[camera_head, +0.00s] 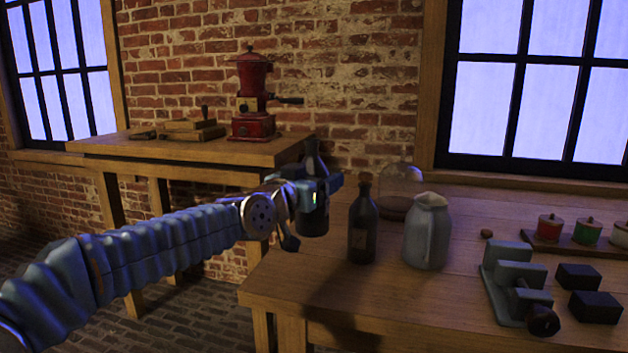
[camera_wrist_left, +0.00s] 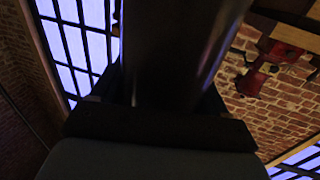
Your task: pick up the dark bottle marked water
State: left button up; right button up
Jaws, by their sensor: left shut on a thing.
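My left gripper (camera_head: 318,192) is shut on a dark bottle (camera_head: 312,222) at the left end of the front table. The bottle's neck shows above the fingers and its lower body below them. I cannot tell whether its base touches the table. In the left wrist view the held bottle (camera_wrist_left: 175,50) is a large dark shape between the fingers, and no marking can be read. A second dark bottle (camera_head: 362,225) with a stopper and a faint label stands upright to the right of the gripper. Its label is not readable. My right gripper is not in view.
A grey jug (camera_head: 427,232) and a glass dome (camera_head: 401,185) stand beside the second bottle. A grey metal device (camera_head: 515,280), dark blocks (camera_head: 595,307) and a tray of small jars (camera_head: 545,246) are at the right. The table's (camera_head: 400,310) front left is clear. A red grinder (camera_head: 252,100) stands behind.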

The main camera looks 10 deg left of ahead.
aim_at(319, 174)
pick_arm(q)
jog(key=shift+s+d+r+p, duration=0.25)
jog(key=shift+s+r+p, duration=0.25)
jog(key=shift+s+p, duration=0.1)
jog(key=shift+s+d+r+p, duration=0.25)
jog(key=shift+s+r+p, duration=0.2)
jog(key=shift+s+p, duration=0.15)
jog(key=shift+s+d+r+p, duration=0.1)
jog(key=shift+s+d+p, duration=0.1)
jog(key=shift+s+p, duration=0.25)
jog(key=shift+s+d+r+p, duration=0.1)
jog(key=shift+s+d+p, duration=0.15)
jog(key=shift+s, duration=0.3)
